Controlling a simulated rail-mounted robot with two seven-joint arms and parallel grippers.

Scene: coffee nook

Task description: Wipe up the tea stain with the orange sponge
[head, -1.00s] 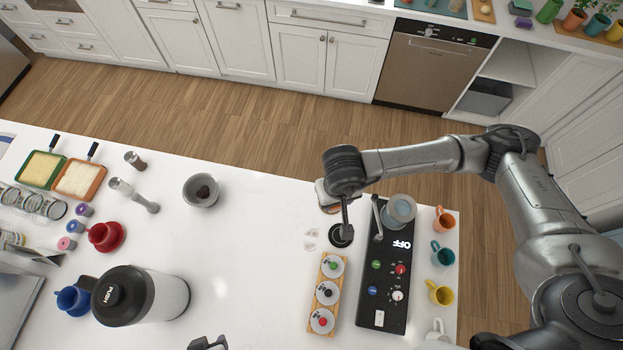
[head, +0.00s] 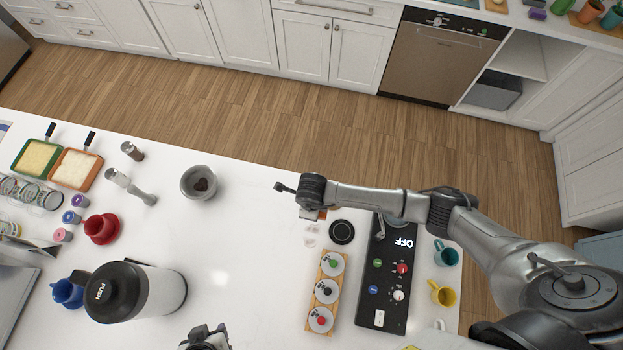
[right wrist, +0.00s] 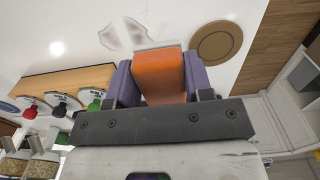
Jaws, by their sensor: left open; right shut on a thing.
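The orange sponge (right wrist: 158,75) is clamped between the purple finger pads of my right gripper (right wrist: 158,82) in the right wrist view. In the head view the right wrist hides most of that gripper and the sponge. The tea stain (head: 311,236) is a pair of faint brownish marks on the white counter. It lies just below the right wrist in the head view, and ahead of the sponge in the right wrist view (right wrist: 122,34). I cannot tell whether the sponge touches the counter. My left gripper (head: 207,334) is open and empty at the bottom edge of the head view.
A round coaster (head: 341,232) lies right of the stain. A wooden rack with lidded jars (head: 325,292) stands below it, and a black control panel (head: 386,275) to the right. A grey bowl (head: 198,183) stands to the left. The counter between bowl and stain is clear.

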